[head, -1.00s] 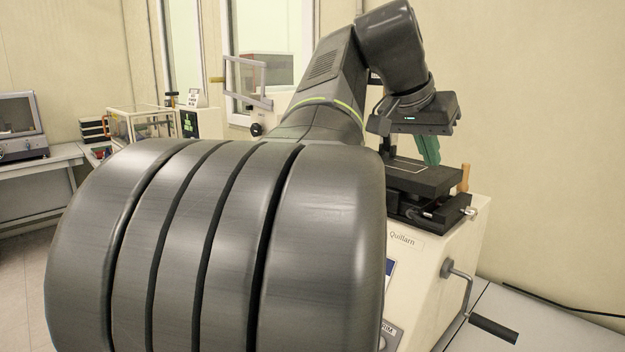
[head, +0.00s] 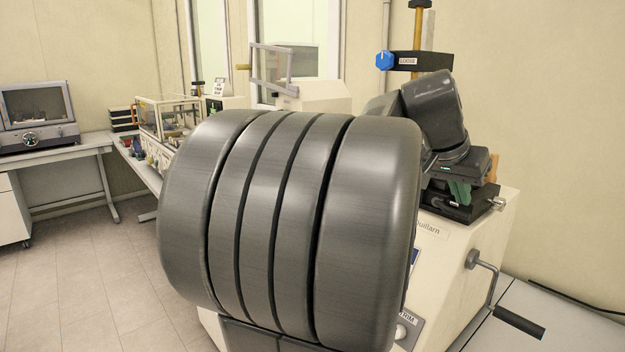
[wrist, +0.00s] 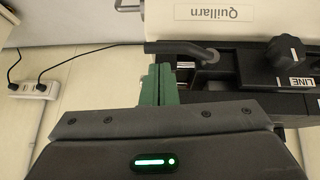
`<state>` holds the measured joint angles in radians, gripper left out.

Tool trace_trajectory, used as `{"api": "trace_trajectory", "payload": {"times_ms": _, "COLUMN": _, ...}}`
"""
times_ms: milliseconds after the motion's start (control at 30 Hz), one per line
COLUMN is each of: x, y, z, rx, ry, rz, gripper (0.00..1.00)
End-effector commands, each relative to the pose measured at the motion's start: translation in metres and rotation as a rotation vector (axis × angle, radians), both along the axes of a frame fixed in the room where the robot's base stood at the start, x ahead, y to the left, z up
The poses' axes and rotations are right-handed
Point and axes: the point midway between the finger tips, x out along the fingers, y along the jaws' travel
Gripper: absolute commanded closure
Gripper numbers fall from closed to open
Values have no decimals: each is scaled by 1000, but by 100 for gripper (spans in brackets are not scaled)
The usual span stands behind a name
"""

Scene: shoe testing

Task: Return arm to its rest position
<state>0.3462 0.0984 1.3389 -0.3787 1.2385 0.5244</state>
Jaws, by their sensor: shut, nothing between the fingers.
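My gripper (head: 459,192) has green fingers and sits low in front of the black stage of the cream Quillarn machine (head: 455,245), at the right in the head view. In the wrist view the green fingers of my gripper (wrist: 158,84) are together with nothing between them. They are beside the machine's black base, and I cannot tell whether they touch it. My own large ribbed arm link fills the middle of the head view and hides much of the machine.
A hand crank (head: 490,290) sticks out from the machine's right side. A black clamp with a blue knob (head: 386,60) stands on a post above. A bench with a grey instrument (head: 38,115) is at the left. The floor at lower left is clear.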

Motion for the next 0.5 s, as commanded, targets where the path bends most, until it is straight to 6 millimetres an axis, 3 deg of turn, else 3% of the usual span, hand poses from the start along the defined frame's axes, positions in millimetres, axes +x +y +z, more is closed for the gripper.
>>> {"api": "trace_trajectory", "payload": {"times_ms": 200, "x": 0, "y": 2, "z": -12, "rx": 0, "ry": 0, "rz": -1, "gripper": 100}}
{"api": "trace_trajectory", "payload": {"times_ms": 500, "x": 2, "y": 3, "z": -6, "rx": 0, "ry": 0, "rz": -1, "gripper": 100}}
